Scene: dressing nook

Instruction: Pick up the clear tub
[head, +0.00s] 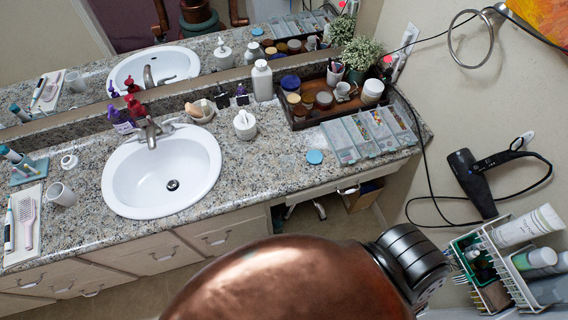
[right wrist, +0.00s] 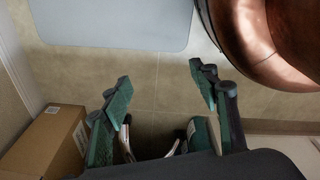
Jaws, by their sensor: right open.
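I cannot single out one clear tub for certain. The nearest match is a group of clear-lidded compartment boxes (head: 366,134) lying on the counter in front of the wooden tray, at the right in the head view. My right gripper (right wrist: 160,90) shows in the right wrist view with its green-padded fingers spread wide and nothing between them. It is over the floor, away from the boxes. In the head view it is hidden; a large copper-coloured part of my arm fills the bottom middle. My left gripper is in neither view.
The wooden tray (head: 292,124) holds several jars beside a plant (head: 361,54). A white basin (head: 163,172) is set in the granite counter. A hair dryer (head: 474,182) and a wire basket (head: 512,263) are at the right. A cardboard box (right wrist: 48,142) stands on the floor.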

